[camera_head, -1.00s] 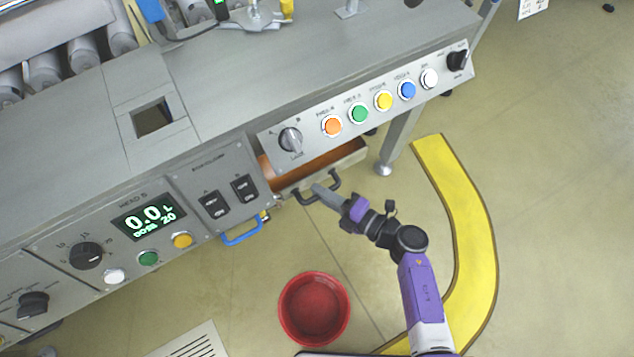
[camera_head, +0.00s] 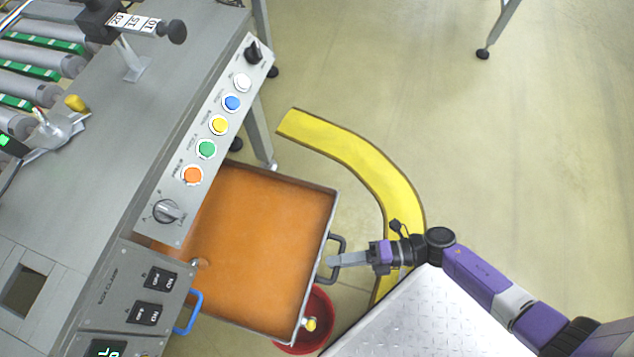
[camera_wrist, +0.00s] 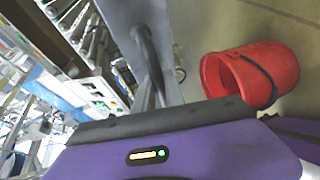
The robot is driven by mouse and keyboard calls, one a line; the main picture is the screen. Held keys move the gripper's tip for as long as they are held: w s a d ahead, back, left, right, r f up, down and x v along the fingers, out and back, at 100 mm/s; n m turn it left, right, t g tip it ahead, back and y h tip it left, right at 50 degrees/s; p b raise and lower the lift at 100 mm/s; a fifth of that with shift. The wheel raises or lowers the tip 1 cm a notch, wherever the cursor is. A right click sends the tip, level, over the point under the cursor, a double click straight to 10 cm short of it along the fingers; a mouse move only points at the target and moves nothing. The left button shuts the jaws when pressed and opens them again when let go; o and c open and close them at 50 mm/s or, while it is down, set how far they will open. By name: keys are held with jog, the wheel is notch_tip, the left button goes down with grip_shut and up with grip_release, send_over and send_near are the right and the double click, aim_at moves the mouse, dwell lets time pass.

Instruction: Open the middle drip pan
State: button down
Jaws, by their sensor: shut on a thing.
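The drip pan (camera_head: 262,235) is a grey-rimmed tray with an orange inside. It stands far out from under the button panel in the head view. Its dark bar handle (camera_head: 341,242) is on the outer front wall. My gripper (camera_head: 331,262) is shut on this handle, and the fingers hide part of it. In the wrist view, the dark handle (camera_wrist: 146,48) runs along the grey pan front (camera_wrist: 128,14), just ahead of my gripper (camera_wrist: 156,97).
A red bucket (camera_head: 318,305) stands on the floor partly under the pan's front corner; it also shows in the wrist view (camera_wrist: 262,75). A blue handle (camera_head: 190,312) is beside the pan. A yellow curved floor strip (camera_head: 350,158) lies beyond. Open floor is at the upper right.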

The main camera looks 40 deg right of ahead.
jog(key=shift+s+d, duration=0.5)
jog(key=shift+s, duration=0.15)
jog(key=c, duration=1.4)
grip_release()
jog(key=p+v, duration=0.1)
jog(key=v, duration=0.6)
jog(key=shift+s+d, duration=0.2)
jog(key=shift+d, duration=0.1)
jog(key=shift+r, duration=0.1)
jog(key=shift+r, duration=0.1)
